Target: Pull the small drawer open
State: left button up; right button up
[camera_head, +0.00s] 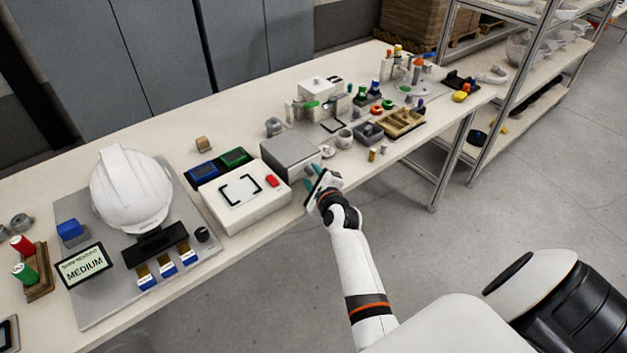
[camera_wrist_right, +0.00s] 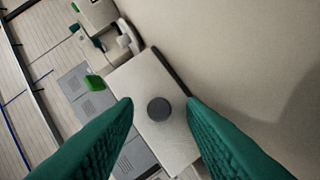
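The small drawer is in a grey metal box (camera_head: 291,154) on the bench, with its front towards my right arm. In the right wrist view the pale drawer front (camera_wrist_right: 150,82) carries a round dark knob (camera_wrist_right: 159,109). I see no clear gap around the front, and the inside of the drawer is hidden. My right gripper (camera_head: 311,181) is just in front of the box. Its green fingers are open, one on each side of the knob in the right wrist view (camera_wrist_right: 160,103), with space showing between each finger and the knob. My left gripper is not in view.
A white box with a red button (camera_head: 245,195) stands close left of the grey box. A white helmet (camera_head: 131,190) sits farther left on a grey board. Open floor lies in front of the bench.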

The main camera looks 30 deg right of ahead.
grip_shut()
jog(key=s+p, duration=0.3)
jog(key=s, duration=0.5)
jog(key=shift+s+d, duration=0.3)
jog(key=shift+d, duration=0.05)
grip_release()
jog(key=v, duration=1.2)
jog(key=shift+b, duration=0.3)
